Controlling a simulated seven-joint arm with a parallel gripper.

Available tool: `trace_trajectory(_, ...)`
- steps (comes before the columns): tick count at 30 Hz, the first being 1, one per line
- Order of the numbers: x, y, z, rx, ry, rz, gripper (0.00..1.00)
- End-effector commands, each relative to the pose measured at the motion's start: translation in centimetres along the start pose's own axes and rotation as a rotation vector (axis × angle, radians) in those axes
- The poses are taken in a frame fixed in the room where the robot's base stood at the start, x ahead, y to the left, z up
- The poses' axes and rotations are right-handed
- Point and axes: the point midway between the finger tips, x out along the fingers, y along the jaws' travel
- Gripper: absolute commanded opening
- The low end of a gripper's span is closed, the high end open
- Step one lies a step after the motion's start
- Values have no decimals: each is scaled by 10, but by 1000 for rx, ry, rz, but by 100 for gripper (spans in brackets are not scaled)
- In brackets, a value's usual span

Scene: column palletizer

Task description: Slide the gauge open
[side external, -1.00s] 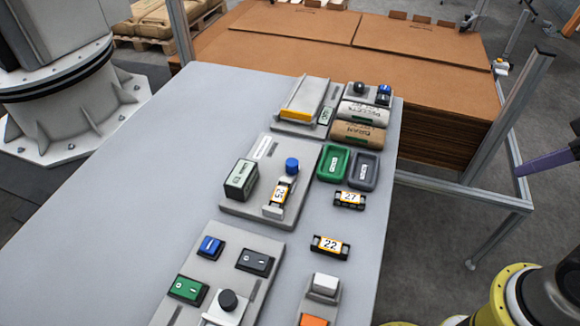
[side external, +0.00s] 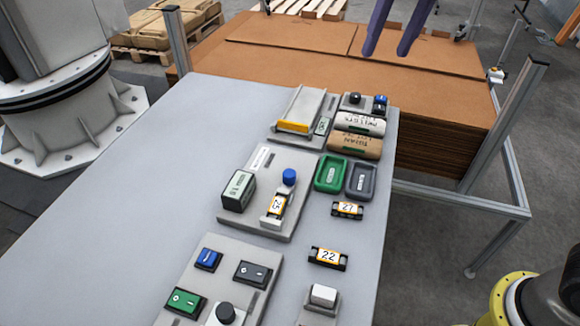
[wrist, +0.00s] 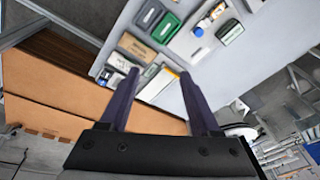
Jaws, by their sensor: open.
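A grey plate (side external: 304,186) on the table carries what looks like the gauge: a display box (side external: 238,190), a blue knob (side external: 289,177) and a rail holding a black block labelled 25 (side external: 277,205) against a light end piece (side external: 270,222). In the wrist view, the blue knob (wrist: 197,32) and display box (wrist: 231,32) are beyond the fingertips. My gripper (side external: 387,52) is open and empty, with purple fingers, at the top of the side view, away from the plate. It also shows in the wrist view (wrist: 158,72).
A grey channel with a yellow bar (side external: 293,126) stands behind the plate. Two rolls (side external: 356,146), a green tray (side external: 330,173), a grey tray (side external: 361,180) and blocks 27 (side external: 347,209) and 22 (side external: 328,256) lie to the right. A switch panel (side external: 226,254) is in front. The table's left side is clear.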

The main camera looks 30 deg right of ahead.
Motion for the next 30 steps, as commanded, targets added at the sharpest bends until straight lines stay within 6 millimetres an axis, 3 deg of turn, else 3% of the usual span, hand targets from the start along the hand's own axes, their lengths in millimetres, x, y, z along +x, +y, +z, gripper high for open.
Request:
trace_trajectory(1, 16, -21, -9, -20, -28, 9, 64)
trace_trajectory(6, 65, -80, -23, -89, -94, 33, 64)
trace_trajectory(12, 122, -123, -15, -164, -162, 68, 64)
trace_trajectory(17, 143, -134, -3, -193, -193, 87, 64)
trace_trajectory(23, 162, -131, 2, -194, -194, 88, 64)
trace_trajectory(30, 208, -126, 10, -194, -194, 88, 64)
